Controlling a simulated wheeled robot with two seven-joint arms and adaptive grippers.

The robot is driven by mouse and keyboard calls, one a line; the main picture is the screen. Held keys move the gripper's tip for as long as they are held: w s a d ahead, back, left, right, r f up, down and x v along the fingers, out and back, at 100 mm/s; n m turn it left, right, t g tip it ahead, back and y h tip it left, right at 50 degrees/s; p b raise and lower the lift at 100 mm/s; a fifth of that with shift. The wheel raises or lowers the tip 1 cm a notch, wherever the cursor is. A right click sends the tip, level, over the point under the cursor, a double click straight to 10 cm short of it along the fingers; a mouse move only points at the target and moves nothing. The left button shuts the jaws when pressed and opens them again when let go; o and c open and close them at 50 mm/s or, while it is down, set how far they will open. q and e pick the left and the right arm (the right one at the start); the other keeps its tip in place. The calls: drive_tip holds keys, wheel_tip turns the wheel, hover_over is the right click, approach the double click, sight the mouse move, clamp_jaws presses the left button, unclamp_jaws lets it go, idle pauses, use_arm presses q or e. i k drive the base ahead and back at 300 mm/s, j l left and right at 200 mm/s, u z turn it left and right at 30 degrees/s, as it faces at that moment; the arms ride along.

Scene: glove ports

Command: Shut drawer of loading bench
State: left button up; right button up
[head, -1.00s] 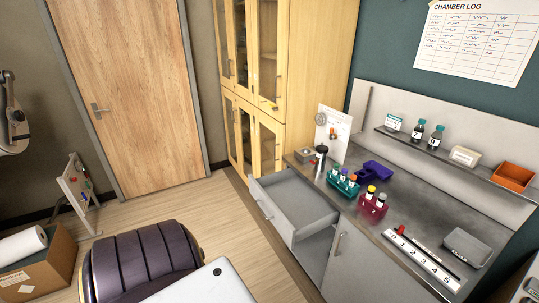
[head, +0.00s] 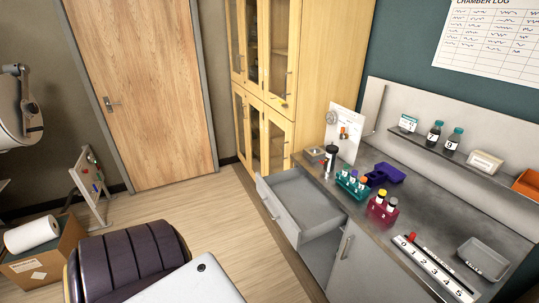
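The loading bench (head: 385,238) stands at the right, with a grey top and light grey fronts. Its drawer (head: 281,217) is pulled well out to the left, over the floor, and its inside looks empty. A bar handle shows on the outer side of the drawer front (head: 270,205). Neither of my grippers is in the head view, so nothing of mine is seen touching the drawer.
Tube racks, teal (head: 352,185) and magenta (head: 382,212), stand on the bench top above the drawer. A wooden cabinet (head: 300,70) is behind. A dark padded seat (head: 125,258) is at lower left. Open floor (head: 215,225) lies left of the drawer.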

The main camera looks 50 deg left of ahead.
sight(305, 213)
drive_tip(key=i+u, duration=0.2)
drive_tip(key=u, duration=0.2)
drive_tip(key=i+u, duration=0.2)
drive_tip(key=u, duration=0.2)
drive_tip(key=i+u, duration=0.2)
drive_tip(key=u, duration=0.2)
drive_tip(key=i+l+u, duration=0.1)
drive_tip(key=u, duration=0.3)
drive_tip(key=i+l+u, duration=0.2)
drive_tip(key=u, duration=0.2)
